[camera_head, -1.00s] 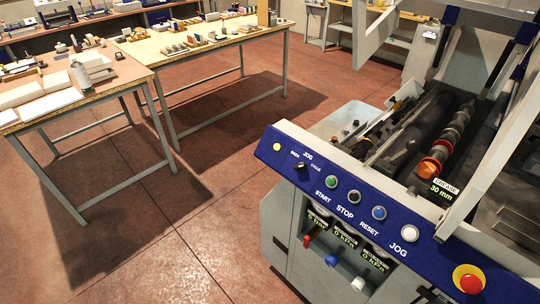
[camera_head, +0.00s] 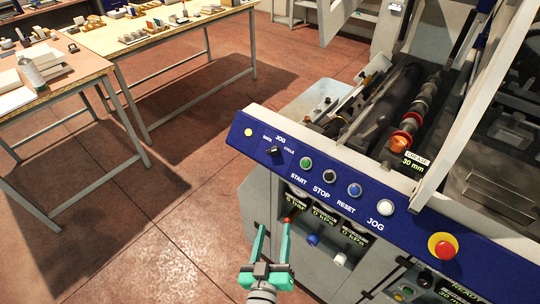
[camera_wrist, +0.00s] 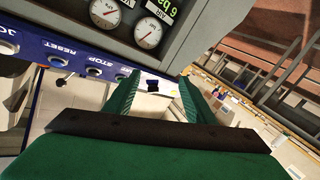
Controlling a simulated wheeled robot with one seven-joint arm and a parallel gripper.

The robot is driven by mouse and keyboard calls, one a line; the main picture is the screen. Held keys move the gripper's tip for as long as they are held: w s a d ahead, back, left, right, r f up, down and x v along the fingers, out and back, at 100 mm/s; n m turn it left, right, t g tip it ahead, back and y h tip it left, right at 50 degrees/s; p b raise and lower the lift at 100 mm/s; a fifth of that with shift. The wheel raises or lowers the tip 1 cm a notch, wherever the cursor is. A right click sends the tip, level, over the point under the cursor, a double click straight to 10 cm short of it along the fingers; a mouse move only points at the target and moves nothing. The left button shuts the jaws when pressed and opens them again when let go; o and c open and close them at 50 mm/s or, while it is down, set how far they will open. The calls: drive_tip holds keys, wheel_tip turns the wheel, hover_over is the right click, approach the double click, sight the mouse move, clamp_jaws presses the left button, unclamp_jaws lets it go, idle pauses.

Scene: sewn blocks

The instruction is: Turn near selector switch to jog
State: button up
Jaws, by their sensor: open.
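The near selector switch (camera_head: 275,151) is a small dark knob at the left part of the blue control panel (camera_head: 240,133). JOG is printed above it, with smaller labels beside it. I cannot tell which mark its pointer faces. My gripper (camera_head: 276,226), with green fingers, is open and empty. It is in front of the machine, below the panel in the head view and apart from the switch. In the wrist view a dark knob (camera_wrist: 152,85), apparently the switch, shows between the open fingers (camera_wrist: 158,92).
Right of the switch are green start (camera_head: 306,163), black stop (camera_head: 329,176), blue reset (camera_head: 354,190) and white jog (camera_head: 386,207) buttons. A red emergency button (camera_head: 444,246) is farther right. Workbenches (camera_head: 150,45) stand at the left; floor between is clear.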

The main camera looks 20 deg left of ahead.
drive_tip(key=n+t, duration=0.1)
approach(271, 152)
drive_tip(key=w, duration=0.5)
drive_tip(key=w+a, duration=0.1)
drive_tip(key=w, duration=0.2)
drive_tip(key=shift+w+a, duration=0.1)
drive_tip(key=shift+w, duration=0.15)
drive_tip(key=shift+c, duration=0.6)
drive_tip(key=c, duration=0.9)
